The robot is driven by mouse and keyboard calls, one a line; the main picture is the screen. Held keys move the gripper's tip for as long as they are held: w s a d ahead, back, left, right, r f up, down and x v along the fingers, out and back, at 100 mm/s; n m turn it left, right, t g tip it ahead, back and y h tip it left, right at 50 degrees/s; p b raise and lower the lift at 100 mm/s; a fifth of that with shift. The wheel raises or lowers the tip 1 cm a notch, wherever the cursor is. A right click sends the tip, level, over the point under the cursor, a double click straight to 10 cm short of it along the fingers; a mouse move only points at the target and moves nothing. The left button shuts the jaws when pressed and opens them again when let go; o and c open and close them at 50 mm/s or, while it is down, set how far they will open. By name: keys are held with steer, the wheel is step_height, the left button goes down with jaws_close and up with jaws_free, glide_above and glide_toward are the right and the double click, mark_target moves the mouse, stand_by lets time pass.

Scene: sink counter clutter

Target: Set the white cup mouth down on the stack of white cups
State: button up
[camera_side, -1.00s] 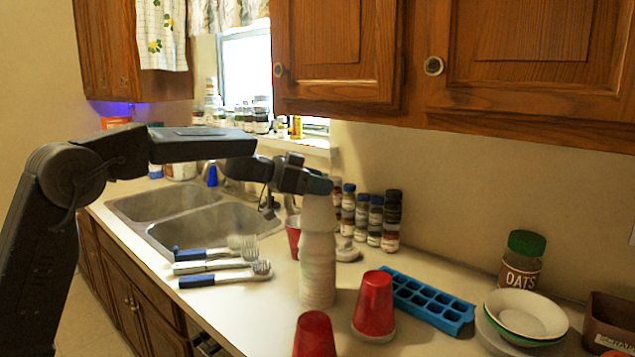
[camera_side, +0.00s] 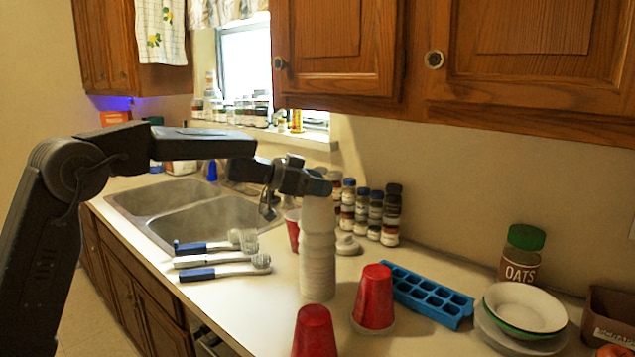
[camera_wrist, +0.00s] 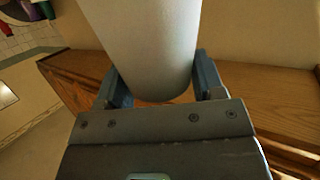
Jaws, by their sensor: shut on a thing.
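The white cup (camera_side: 318,213) is mouth down in my gripper (camera_side: 318,187), at the top of the stack of white cups (camera_side: 318,268). The stack stands upright on the counter. The held cup lines up with the stack and its lower edge meets the stack's top with no gap that I can see. In the wrist view the white cup (camera_wrist: 150,45) fills the space between the two fingers of my gripper (camera_wrist: 160,85), which is shut on it. The stack does not show clearly there.
Two upside-down red cups (camera_side: 374,298) (camera_side: 315,332) stand close to the stack, right and front. Another red cup (camera_side: 292,231) and spice jars (camera_side: 375,213) are behind. A blue ice tray (camera_side: 428,295) and bowls (camera_side: 525,311) lie right. Brushes (camera_side: 225,272) lie left.

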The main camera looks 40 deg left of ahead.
steer(key=o, duration=0.9)
steer(key=shift+o, duration=0.2)
steer(key=v, duration=1.4)
steer(key=shift+w+d, duration=0.1)
